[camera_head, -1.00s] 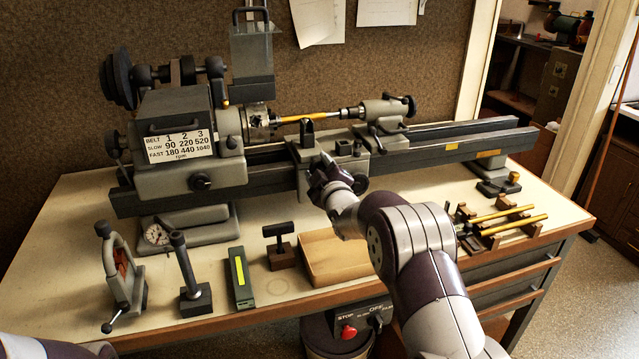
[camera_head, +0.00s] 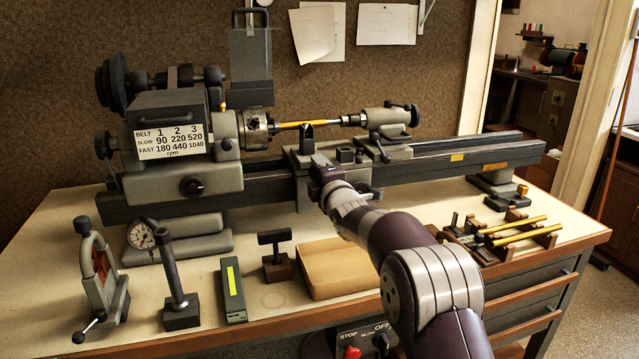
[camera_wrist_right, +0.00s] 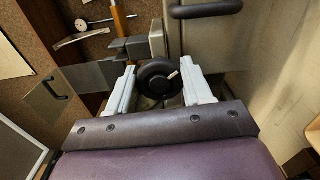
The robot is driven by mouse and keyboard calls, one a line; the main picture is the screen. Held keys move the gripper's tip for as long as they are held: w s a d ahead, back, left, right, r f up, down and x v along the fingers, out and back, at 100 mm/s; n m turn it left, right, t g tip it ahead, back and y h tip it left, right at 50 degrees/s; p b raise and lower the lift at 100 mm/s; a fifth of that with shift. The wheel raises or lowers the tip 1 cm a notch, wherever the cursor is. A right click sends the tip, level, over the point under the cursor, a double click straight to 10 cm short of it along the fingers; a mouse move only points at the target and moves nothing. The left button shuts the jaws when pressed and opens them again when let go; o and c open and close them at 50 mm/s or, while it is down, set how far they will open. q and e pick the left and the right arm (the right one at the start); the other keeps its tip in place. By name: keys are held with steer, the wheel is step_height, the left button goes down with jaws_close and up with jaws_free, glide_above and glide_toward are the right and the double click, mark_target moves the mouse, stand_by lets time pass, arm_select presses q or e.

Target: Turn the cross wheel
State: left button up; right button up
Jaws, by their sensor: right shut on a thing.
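The cross wheel (camera_wrist_right: 157,79) is a dark round handwheel with a small pale mark on its face, seen in the right wrist view. My right gripper (camera_wrist_right: 158,68) has one light grey finger on each side of it and is shut on it. In the head view my right gripper (camera_head: 322,170) is at the front of the lathe's carriage (camera_head: 303,188), and the wheel is hidden behind it. The lathe (camera_head: 230,180) stands along the back of the bench, with a brass-coloured rod (camera_head: 290,126) between its chuck and tailstock. My left gripper is out of view.
Brass rods on a rack (camera_head: 510,230) lie at the right.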

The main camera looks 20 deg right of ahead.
steer(key=shift+f+n, duration=0.2)
steer(key=shift+n, duration=0.1)
steer(key=o, duration=1)
steer(key=shift+r, duration=0.1)
steer(key=shift+o, duration=0.2)
steer(key=s+b, duration=0.2)
steer(key=s, duration=1)
steer(key=shift+s+d, duration=0.25)
steer(key=shift+s, duration=0.1)
